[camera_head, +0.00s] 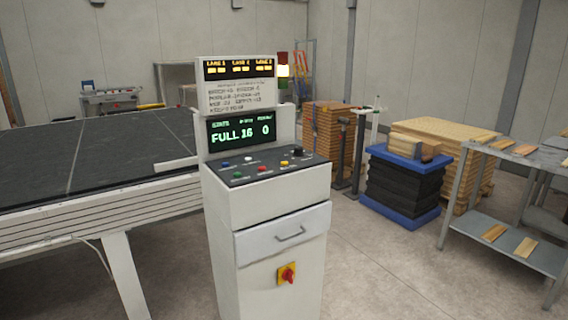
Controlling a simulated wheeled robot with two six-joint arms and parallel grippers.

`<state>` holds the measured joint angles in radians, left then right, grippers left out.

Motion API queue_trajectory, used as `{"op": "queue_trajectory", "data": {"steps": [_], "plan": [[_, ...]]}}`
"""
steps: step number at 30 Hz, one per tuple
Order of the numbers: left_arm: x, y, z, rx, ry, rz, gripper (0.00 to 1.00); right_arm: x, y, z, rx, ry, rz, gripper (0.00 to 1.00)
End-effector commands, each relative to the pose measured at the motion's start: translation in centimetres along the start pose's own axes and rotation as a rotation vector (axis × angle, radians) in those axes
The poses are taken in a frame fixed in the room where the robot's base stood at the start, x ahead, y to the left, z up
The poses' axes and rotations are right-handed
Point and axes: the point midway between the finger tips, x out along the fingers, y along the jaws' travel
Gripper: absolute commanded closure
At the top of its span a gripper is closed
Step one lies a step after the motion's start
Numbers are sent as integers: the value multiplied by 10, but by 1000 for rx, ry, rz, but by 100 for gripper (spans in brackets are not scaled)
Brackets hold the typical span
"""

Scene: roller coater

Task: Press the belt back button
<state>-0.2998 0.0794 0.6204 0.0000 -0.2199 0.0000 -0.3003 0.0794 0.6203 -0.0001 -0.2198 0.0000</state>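A white control console (268,205) stands upright in the middle of the view. Its sloped dark button panel (255,178) carries a blue button (225,164), a white button (248,159), a green button (237,175), a red button (262,169), a yellow button (284,163) and black knobs to the right. The labels are too small to read, so I cannot tell which one is belt back. A green-lit screen (240,130) above the panel reads "FULL 16 0". Neither of my grippers is in view.
A long dark conveyor belt (95,160) lies left of the console. A drawer (285,234) and a red-and-yellow switch (287,274) are on the console's front. Right are a blue-topped black stack (405,187), wood stacks (330,125) and a grey rack (510,250). Floor between is clear.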

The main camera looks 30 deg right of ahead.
Motion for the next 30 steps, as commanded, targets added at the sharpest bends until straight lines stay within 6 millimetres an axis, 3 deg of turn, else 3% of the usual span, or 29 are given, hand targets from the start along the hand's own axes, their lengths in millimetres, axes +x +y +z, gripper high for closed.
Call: {"op": "queue_trajectory", "data": {"steps": [1,8,30], "plan": [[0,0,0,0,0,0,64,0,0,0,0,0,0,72],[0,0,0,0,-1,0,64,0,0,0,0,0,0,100],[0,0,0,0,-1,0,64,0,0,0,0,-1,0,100]]}}
